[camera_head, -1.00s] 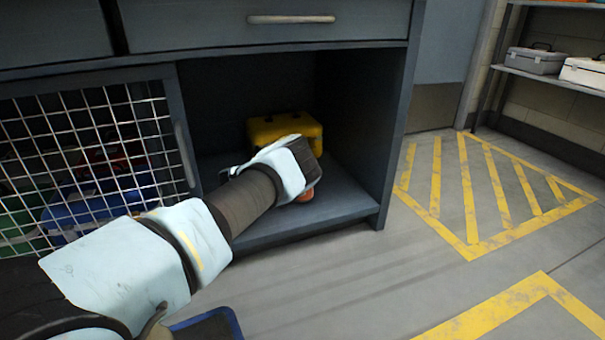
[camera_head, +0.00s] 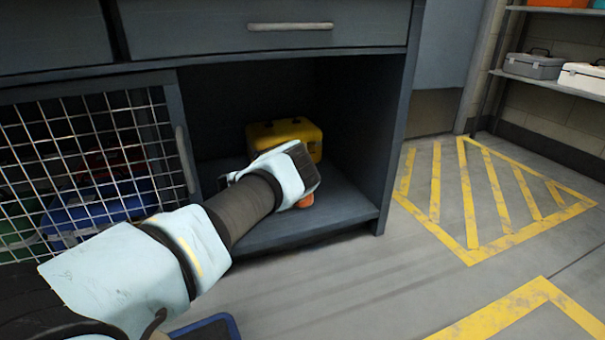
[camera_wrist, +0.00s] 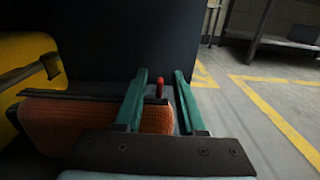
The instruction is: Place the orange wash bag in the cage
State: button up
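The orange wash bag (camera_wrist: 65,123), ribbed with a dark zip strip along its top, lies on the compartment floor in the wrist view. My gripper (camera_wrist: 160,77) has two green fingers standing apart. The left finger crosses over the bag's right end, and the right finger is beyond that end. A small red piece shows between the fingers; I cannot tell if it belongs to the bag. In the head view only a small orange patch of the bag (camera_head: 305,201) shows below my wrist, and the fingers are hidden.
A yellow case (camera_head: 285,133) stands behind my wrist in the compartment, left of the bag in the wrist view. The mesh door (camera_head: 90,165) covers the left side, with blue, green and red cases behind it. The floor at right is clear, with yellow markings.

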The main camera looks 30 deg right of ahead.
jog(key=a+p, duration=0.4)
jog(key=a, duration=0.3)
jog(key=shift+w+p, duration=0.4)
jog(key=shift+w, duration=0.05)
